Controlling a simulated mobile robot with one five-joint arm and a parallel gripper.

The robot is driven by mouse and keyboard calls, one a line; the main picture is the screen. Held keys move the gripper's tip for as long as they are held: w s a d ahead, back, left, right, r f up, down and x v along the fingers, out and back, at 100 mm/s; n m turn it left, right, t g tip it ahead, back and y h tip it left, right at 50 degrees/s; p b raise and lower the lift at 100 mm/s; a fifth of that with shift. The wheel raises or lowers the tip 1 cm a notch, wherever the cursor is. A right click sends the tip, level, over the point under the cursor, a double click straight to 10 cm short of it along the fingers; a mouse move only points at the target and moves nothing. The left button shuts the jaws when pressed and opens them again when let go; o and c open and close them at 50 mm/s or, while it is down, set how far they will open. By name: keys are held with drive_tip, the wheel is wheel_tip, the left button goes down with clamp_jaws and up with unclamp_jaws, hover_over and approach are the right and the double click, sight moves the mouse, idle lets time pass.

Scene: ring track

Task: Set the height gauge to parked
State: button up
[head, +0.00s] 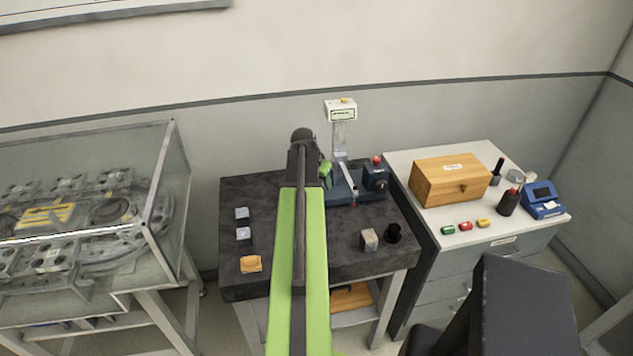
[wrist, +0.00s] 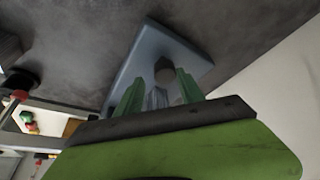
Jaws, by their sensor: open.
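The height gauge stands at the back of the dark stone table. It has an upright metal column (head: 340,138), a white head (head: 341,111) with a small display and a yellow bit on top, and a blue base (head: 342,190). My gripper (head: 325,172) is just left of the column, low over the base; my arm hides part of this area. In the wrist view my gripper's two green fingers (wrist: 160,95) are apart, over a blue-grey plate (wrist: 150,46) with a grey post end between them. I cannot tell whether they touch it.
A blue block (head: 375,178) with a red top stands right of the gauge. A wooden box (head: 450,180) sits on the right cabinet. A glass case (head: 90,210) stands left.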

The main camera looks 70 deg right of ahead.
drive_tip(key=shift+o, duration=0.7)
drive_tip(key=shift+w+a, duration=0.15)
drive_tip(key=shift+w, duration=0.2)
drive_tip(key=p+v, duration=1.6)
drive_tip(key=v, duration=0.1)
drive_tip(key=shift+r, duration=0.2)
